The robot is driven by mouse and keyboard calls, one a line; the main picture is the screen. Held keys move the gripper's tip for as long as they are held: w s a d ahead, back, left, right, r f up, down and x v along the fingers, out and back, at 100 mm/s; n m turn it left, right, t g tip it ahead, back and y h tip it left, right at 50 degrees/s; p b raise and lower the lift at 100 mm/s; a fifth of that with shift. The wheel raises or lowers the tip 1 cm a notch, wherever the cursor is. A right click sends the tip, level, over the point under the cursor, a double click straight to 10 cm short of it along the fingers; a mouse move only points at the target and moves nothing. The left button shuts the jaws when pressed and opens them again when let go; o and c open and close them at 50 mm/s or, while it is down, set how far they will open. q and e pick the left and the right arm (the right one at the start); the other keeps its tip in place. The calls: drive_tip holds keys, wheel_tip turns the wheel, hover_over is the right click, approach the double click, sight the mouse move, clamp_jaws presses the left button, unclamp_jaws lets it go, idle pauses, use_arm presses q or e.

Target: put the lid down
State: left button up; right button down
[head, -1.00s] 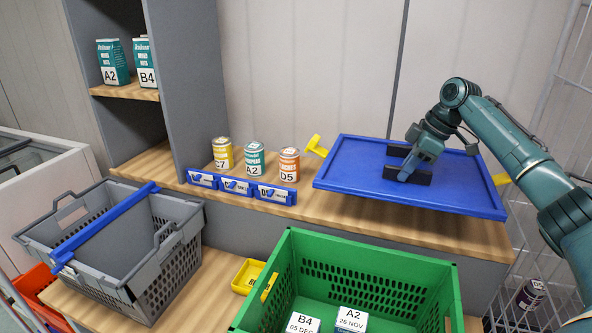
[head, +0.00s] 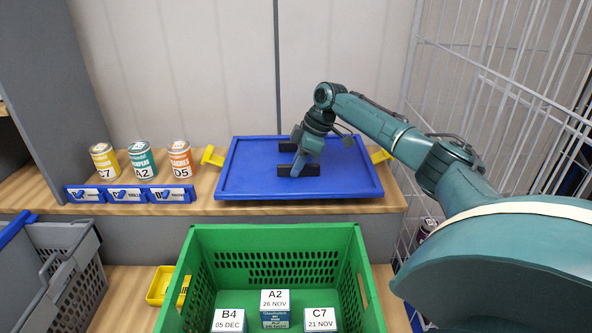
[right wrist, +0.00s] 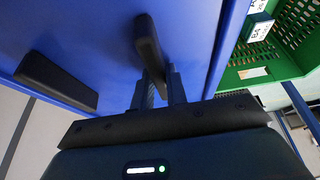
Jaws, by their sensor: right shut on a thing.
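The lid (head: 345,182) is a flat blue panel with a raised rim, two black bar handles and yellow clips at its sides. In the head view it lies level at the right part of the wooden shelf; whether it touches the wood I cannot tell. My right gripper (head: 297,170) reaches down onto the lid and is shut on its nearer black handle. In the right wrist view the fingers (right wrist: 160,88) grip that handle (right wrist: 148,42), with the other handle (right wrist: 57,82) free on the blue lid (right wrist: 95,35). My left gripper is out of view.
Cans C7 (head: 105,161), A2 (head: 142,161) and D5 (head: 181,160) stand left of the lid behind blue label holders (head: 130,195). A green crate (head: 275,234) holding boxes stands in front, below. A wire rack (head: 480,95) rises at right. A grey basket (head: 70,265) is at left.

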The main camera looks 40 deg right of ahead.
wheel_tip(320, 180, down, 2)
drive_tip(key=shift+w+f, duration=0.1)
drive_tip(key=c, duration=1.4)
unclamp_jaws()
drive_tip(key=b+v, duration=0.1)
drive_tip(key=v, duration=1)
drive_tip(key=shift+b, duration=0.3)
drive_tip(key=shift+s+d+r, duration=0.15)
drive_tip(key=shift+s+r, duration=0.1)
drive_tip(key=shift+r, duration=0.25)
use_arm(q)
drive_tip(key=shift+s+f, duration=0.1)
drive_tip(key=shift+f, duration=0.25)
